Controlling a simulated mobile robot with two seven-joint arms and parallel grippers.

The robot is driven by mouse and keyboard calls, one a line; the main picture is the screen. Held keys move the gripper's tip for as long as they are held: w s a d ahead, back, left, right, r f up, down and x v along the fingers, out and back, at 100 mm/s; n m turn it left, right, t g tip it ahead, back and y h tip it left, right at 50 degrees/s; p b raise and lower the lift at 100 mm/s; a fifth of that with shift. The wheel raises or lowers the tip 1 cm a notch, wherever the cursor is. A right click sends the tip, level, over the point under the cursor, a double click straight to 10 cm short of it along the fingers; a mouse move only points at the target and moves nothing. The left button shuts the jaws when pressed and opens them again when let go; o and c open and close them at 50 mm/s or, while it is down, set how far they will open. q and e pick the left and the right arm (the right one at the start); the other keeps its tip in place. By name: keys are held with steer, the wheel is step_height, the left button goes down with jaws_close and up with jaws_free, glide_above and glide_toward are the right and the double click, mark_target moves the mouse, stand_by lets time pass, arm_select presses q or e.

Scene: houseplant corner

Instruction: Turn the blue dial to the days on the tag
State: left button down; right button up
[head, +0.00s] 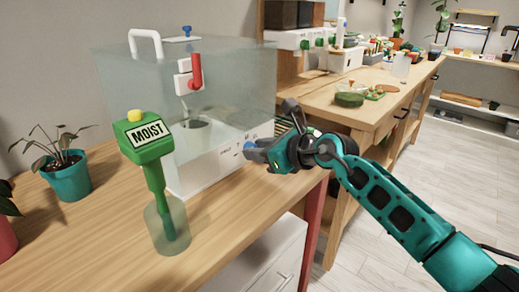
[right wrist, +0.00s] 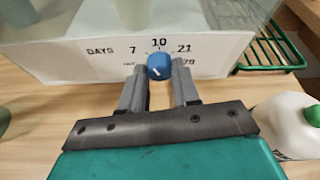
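The blue dial (right wrist: 160,66) sits on the white front panel (right wrist: 100,62) under a clear tank. "DAYS", 7, 10 and 21 show around it; lower numbers are partly hidden by my fingers. The dial's white mark appears to point down and slightly left. My right gripper (right wrist: 160,72) has its two grey fingers apart, one on each side of the dial; whether they press on it is unclear. In the head view my right gripper (head: 257,152) is at the panel's right end. My left gripper is not in view. I see no readable days tag.
A green meter marked MOIST (head: 148,131) stands in a glass jar (head: 170,235) left of the panel. A red-and-white fitting (head: 195,72) is on the clear tank (head: 235,95). A green wire rack (right wrist: 268,66) and a white bottle (right wrist: 290,122) are close to my right gripper.

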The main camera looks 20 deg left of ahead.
steer(key=o, duration=0.5)
steer(key=shift+c, duration=0.2)
steer(key=shift+d, duration=0.15)
steer(key=shift+s+d+r, duration=0.1)
steer(key=shift+d+r, duration=0.05)
steer(key=shift+d, duration=0.1)
steer(key=p+v, duration=0.2)
steer(key=v, duration=1)
steer(key=shift+s, duration=0.1)
